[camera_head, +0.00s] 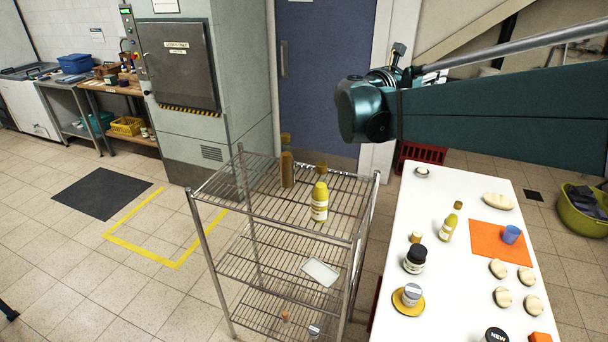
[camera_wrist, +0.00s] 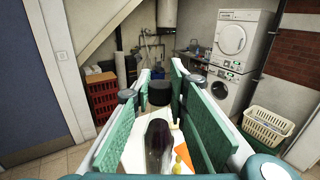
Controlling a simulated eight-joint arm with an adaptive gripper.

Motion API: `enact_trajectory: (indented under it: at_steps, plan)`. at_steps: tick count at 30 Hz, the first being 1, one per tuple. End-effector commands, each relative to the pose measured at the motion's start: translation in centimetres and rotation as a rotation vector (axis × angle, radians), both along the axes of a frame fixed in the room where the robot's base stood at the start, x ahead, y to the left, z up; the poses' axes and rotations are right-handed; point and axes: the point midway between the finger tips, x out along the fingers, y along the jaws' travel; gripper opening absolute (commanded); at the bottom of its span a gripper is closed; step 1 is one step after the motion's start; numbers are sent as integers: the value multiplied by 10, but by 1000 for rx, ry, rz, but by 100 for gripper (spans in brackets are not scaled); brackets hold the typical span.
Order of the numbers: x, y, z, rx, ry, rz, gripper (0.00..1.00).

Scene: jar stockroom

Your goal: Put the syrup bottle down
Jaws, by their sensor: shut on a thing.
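In the wrist view, my gripper (camera_wrist: 159,90) has its green pads on either side of a dark brown-purple bottle (camera_wrist: 158,145), which I take as the syrup bottle. A black round piece (camera_wrist: 159,93) shows between the fingertips; I cannot tell whether it is the bottle's cap. The white table (camera_wrist: 136,152) lies below the bottle, which looks held above it. In the head view, my teal arm reaches in from the right above the table's far end (camera_head: 425,190). It hides most of the gripper, and the held bottle cannot be made out there.
The table carries a yellow bottle (camera_head: 447,228), an orange mat (camera_head: 487,238) with a blue cup (camera_head: 511,235), dark jars (camera_head: 414,261), a jar on a yellow dish (camera_head: 411,295) and several bread rolls. A wire rack (camera_head: 245,208) with bottles stands left. The table's far left is fairly clear.

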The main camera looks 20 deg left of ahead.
Motion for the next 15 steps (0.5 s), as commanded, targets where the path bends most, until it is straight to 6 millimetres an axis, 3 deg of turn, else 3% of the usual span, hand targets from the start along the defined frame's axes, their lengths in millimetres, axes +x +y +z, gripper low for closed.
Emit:
enact_trajectory:
  at_steps: [3, 15]
  plan:
    - [-2, 46, 4, -1, 0, 90, 0]
    - [-25, 190, 3, -2, 0, 381, 0]
